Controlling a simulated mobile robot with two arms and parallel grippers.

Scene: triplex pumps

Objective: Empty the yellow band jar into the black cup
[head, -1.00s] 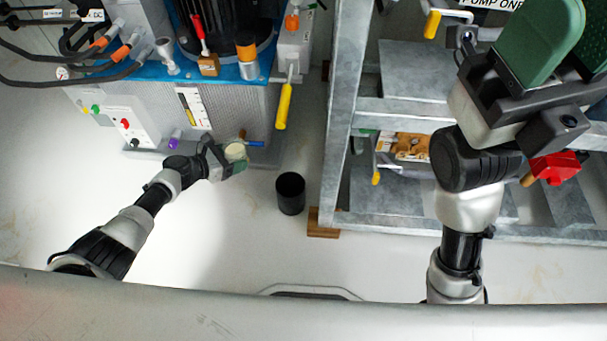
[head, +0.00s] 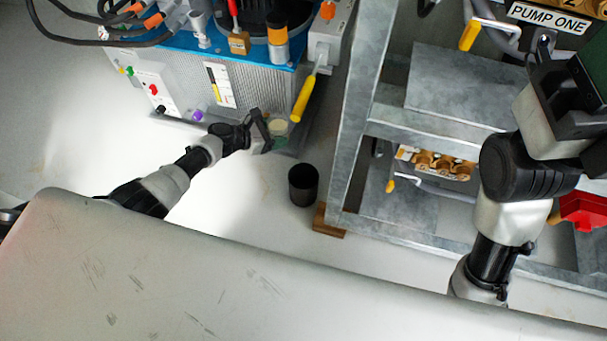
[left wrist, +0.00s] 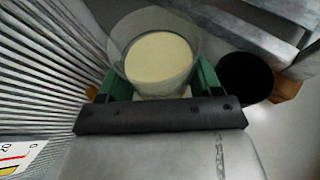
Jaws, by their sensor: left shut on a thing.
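My left gripper (head: 272,140) is shut on a clear jar (head: 279,127) with pale yellow contents. The jar is held in front of the ribbed grey cabinet. In the left wrist view the jar (left wrist: 157,50) sits between the green fingers (left wrist: 158,85), its contents showing through the open top. No yellow band can be made out. The black cup (head: 303,185) stands upright on the floor, apart from the jar; in the left wrist view it (left wrist: 246,78) is right of the jar. My right gripper (head: 590,75) is partly cut off at the right edge; its fingertips are hidden.
The ribbed cabinet (head: 235,85) with a blue top stands at the back left. A yellow-handled lever (head: 304,98) hangs near the jar. A grey metal frame (head: 352,150) on a wooden block (head: 328,222) stands just right of the cup. Floor left of the cup is clear.

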